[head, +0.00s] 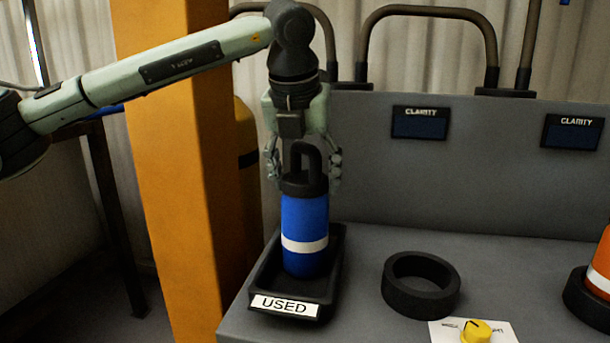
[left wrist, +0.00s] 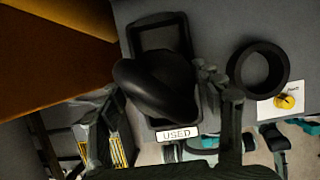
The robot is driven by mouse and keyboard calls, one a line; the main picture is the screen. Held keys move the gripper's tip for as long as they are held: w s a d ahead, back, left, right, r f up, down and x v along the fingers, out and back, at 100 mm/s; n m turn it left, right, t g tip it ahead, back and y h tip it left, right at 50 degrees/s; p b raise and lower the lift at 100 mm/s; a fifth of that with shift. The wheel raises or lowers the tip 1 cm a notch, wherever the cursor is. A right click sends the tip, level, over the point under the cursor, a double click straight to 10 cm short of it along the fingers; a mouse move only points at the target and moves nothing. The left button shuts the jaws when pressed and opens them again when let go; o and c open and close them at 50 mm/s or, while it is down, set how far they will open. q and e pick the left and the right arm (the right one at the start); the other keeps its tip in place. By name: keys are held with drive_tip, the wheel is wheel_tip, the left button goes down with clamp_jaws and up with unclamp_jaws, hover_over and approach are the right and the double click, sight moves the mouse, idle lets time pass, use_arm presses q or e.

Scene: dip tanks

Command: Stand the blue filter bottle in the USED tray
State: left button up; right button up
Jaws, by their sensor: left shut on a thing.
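The blue filter bottle (head: 305,222), with a white band and a black cap and loop handle, is upright at the USED tray (head: 264,272). Its lower end is inside the tray's outline, behind the front wall; whether its base touches the floor I cannot tell. My left gripper (head: 304,178) points down from above and is shut on the bottle's top, a finger on each side. In the left wrist view the black top (left wrist: 155,82) hides part of the tray (left wrist: 190,30). My right gripper is not in view.
An empty black ring holder (head: 421,285) is right of the tray, with a yellow knob (head: 477,331) in front. An orange bottle (head: 600,265) stands in another ring at the far right. An orange post (head: 180,180) rises left of the bench. Two CLARITY displays (head: 420,123) are behind.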

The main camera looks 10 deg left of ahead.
use_arm(q)
drive_tip(key=o, duration=1.9)
drive_tip(key=v, duration=1.2)
